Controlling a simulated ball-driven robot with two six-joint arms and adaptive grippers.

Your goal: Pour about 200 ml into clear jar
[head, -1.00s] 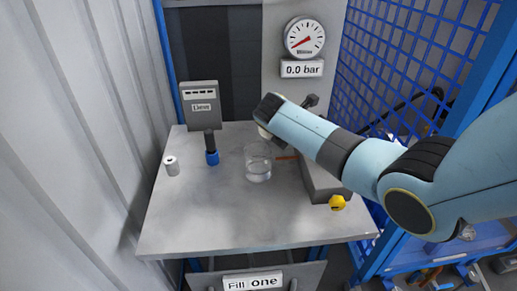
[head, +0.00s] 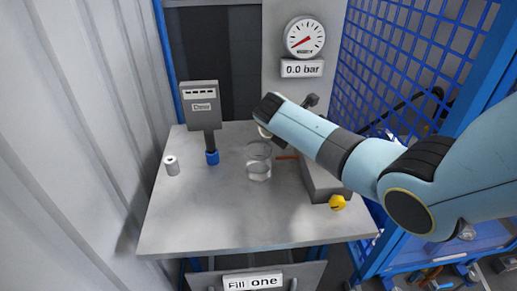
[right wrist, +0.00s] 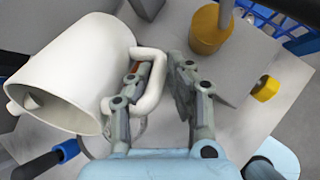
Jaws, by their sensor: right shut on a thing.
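My right gripper (right wrist: 165,75) is shut on the handle of a white jug (right wrist: 75,65). The jug fills the left of the right wrist view, and its contents cannot be made out. In the head view my right arm hides most of the jug; only a small pale part (head: 264,133) shows under the arm's end, above and close to the clear jar. The clear jar (head: 258,160) stands upright on the grey table (head: 235,215), with some clear liquid low in it. My left gripper is not in view.
A grey box (head: 320,178) with a yellow knob (head: 337,203) stands right of the jar. A labelled meter (head: 201,95), a blue-based post (head: 212,157) and a small white cylinder (head: 172,165) stand left. A gauge (head: 305,38) hangs behind. The table's front is clear.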

